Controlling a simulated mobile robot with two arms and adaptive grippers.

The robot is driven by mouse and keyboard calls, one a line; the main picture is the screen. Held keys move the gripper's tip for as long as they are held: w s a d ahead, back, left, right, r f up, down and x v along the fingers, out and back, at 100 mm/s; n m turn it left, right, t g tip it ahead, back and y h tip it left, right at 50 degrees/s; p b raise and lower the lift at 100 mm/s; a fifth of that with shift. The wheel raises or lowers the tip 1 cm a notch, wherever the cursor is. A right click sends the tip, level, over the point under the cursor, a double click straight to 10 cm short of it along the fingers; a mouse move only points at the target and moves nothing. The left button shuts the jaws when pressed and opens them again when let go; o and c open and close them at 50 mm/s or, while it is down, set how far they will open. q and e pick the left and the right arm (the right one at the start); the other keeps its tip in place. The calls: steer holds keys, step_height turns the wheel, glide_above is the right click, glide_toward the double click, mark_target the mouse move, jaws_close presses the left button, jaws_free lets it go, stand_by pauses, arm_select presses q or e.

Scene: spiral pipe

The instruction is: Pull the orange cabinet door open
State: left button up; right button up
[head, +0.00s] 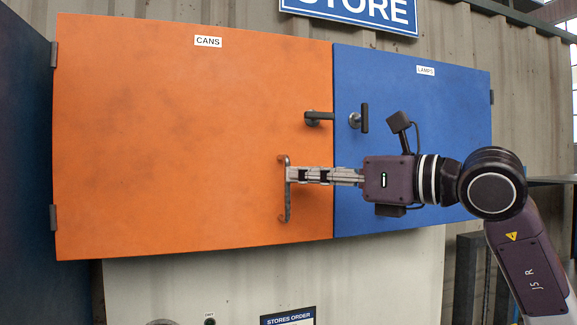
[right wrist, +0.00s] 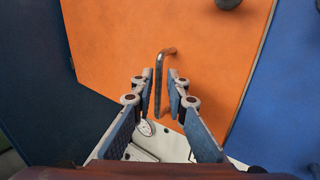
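The orange cabinet door (head: 170,140), labelled CANS, hangs on hinges at its left side. Its right edge lines up with the blue door, and I see no gap. A vertical grey pull handle (head: 287,205) sits low near its right edge, and a dark lever (head: 318,117) lies horizontal above it. My right gripper (head: 289,174) reaches in from the right with its fingertips at the pull handle. In the right wrist view the fingers (right wrist: 159,76) are apart, with the pull handle (right wrist: 159,66) between the tips; contact is not clear. My left gripper is out of view.
The blue door (head: 410,130), labelled LAMPS, is on the right, with its own upright lever (head: 364,118). A dark blue panel (head: 24,150) stands at the left beside the orange door's hinges. A pale panel with a STORES ORDER sign (head: 288,318) is below.

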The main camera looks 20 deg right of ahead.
mark_target(287, 213)
steer(key=p+x, duration=0.1)
steer(key=x, duration=0.3)
steer(key=shift+f, duration=0.15)
steer(key=shift+d, duration=0.1)
steer(key=c, duration=0.4)
jaws_close()
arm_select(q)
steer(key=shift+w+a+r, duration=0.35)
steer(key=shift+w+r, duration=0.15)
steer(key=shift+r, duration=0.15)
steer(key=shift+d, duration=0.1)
arm_select(e)
steer(key=shift+s, duration=0.1)
